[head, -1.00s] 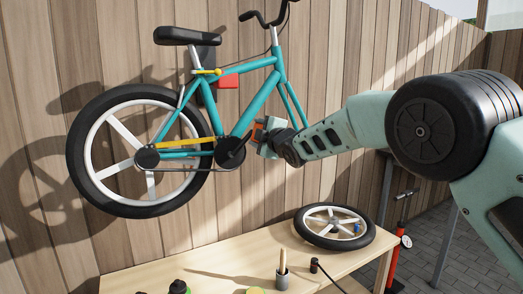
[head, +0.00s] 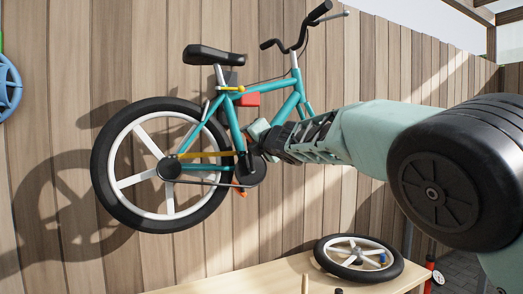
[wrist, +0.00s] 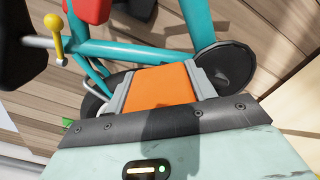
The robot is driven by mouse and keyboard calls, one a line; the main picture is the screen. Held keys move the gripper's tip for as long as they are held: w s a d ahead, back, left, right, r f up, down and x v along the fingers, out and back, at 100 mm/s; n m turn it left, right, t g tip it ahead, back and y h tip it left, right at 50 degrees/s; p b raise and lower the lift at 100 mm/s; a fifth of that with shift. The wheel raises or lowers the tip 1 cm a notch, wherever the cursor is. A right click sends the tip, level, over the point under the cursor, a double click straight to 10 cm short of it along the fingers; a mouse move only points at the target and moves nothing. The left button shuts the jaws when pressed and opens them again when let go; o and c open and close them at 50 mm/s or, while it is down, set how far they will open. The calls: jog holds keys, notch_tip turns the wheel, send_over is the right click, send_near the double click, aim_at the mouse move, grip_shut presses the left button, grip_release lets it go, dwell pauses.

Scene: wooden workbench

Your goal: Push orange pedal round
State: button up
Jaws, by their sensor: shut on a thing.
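The teal bicycle (head: 272,92) hangs against the wooden wall in the head view. My gripper (head: 259,130) is just above the chainring (head: 250,169). In the wrist view my gripper (wrist: 163,78) has its grey fingers shut on the orange pedal (wrist: 165,88), one finger on each side. In the head view that pedal is hidden by my gripper. A small orange piece (head: 243,193) shows below the chainring; I cannot tell for sure whether it is the opposite pedal. The rear wheel (head: 108,187) has white spokes and stands left of the chainring.
A light wooden workbench (head: 250,280) runs below the bicycle, with a loose wheel (head: 330,240) lying on it. A red box (head: 247,100) and a yellow-knobbed lever (head: 231,89) sit on the frame near my gripper. A red pump (head: 429,263) stands right of the bench.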

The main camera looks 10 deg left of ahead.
jog(key=s+a+f+n+b, duration=0.4)
jog(key=a+f+n+b, duration=0.1)
jog(key=n, duration=0.5)
jog(key=shift+a+b, duration=0.45)
jog(key=shift+b, duration=0.7)
jog(key=shift+f, duration=0.1)
jog(key=o, duration=1.4)
jog(key=shift+s, duration=0.1)
